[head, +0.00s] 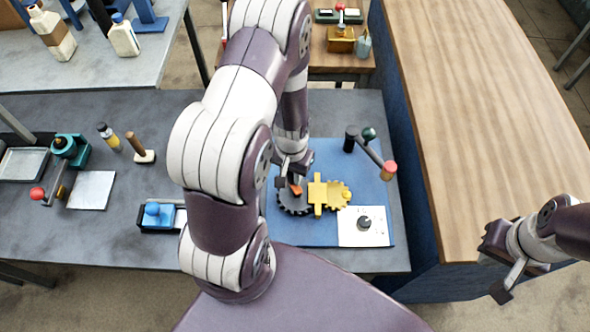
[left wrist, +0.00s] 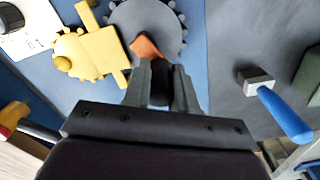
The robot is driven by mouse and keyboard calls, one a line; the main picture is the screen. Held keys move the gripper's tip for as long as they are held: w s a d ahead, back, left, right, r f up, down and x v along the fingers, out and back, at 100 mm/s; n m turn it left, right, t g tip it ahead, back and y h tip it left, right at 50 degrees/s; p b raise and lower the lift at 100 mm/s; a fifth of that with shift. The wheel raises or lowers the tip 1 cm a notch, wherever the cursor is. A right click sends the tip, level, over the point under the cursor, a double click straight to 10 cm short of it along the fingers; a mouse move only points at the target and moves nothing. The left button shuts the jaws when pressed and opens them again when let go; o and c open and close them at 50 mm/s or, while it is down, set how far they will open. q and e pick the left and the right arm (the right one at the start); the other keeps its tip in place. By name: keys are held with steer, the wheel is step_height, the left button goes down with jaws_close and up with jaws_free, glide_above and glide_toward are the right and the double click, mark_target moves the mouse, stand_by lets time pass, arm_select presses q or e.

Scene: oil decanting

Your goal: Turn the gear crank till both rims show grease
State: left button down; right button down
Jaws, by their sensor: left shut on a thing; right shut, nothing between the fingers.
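A dark toothed gear (head: 293,206) and a yellow gear (head: 338,195) lie side by side on a blue mat (head: 285,232), with a yellow bracket (head: 317,192) between them. In the left wrist view the dark gear looks grey (left wrist: 135,20) and the yellow gear (left wrist: 68,52) is left of it. An orange crank arm (left wrist: 146,47) lies over the dark gear. My left gripper (head: 296,177) is shut on a dark crank knob (left wrist: 160,85) at its end. Grease on the rims cannot be made out. My right gripper (head: 508,285) is shut and empty, far right.
A white card with a dark dial (head: 363,224) lies beside the gears. A lever with a red end (head: 389,170) stands at the mat's far right. A blue-handled tool (left wrist: 285,115) shows in the left wrist view. A wooden-topped counter (head: 465,120) is at right.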

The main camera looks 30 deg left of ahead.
mark_target(286, 195)
arm_select(q)
steer(key=n, duration=0.2)
steer(key=s+n, duration=0.1)
steer(key=n, duration=0.1)
steer(key=n+p, duration=0.1)
steer(key=n, duration=0.1)
steer(key=shift+s+a+r+n, duration=0.1)
steer(key=shift+s+a+n, duration=0.1)
steer(key=shift+s+n, duration=0.1)
steer(key=n, duration=0.1)
steer(key=n+p, duration=0.1)
steer(key=n, duration=0.1)
steer(key=shift+s, duration=0.35)
steer(key=shift+s+d+n, duration=0.1)
steer(key=shift+s+n, duration=0.05)
steer(key=shift+n, duration=0.6)
steer(key=shift+s+d+n, duration=0.1)
steer(key=shift+s+n, duration=0.05)
steer(key=shift+n, duration=0.6)
steer(key=c, duration=0.9)
jaws_free()
steer(key=shift+s, duration=0.1)
step_height(286, 195, up, 13)
steer(key=p, duration=0.8)
steer(key=shift+f, duration=0.2)
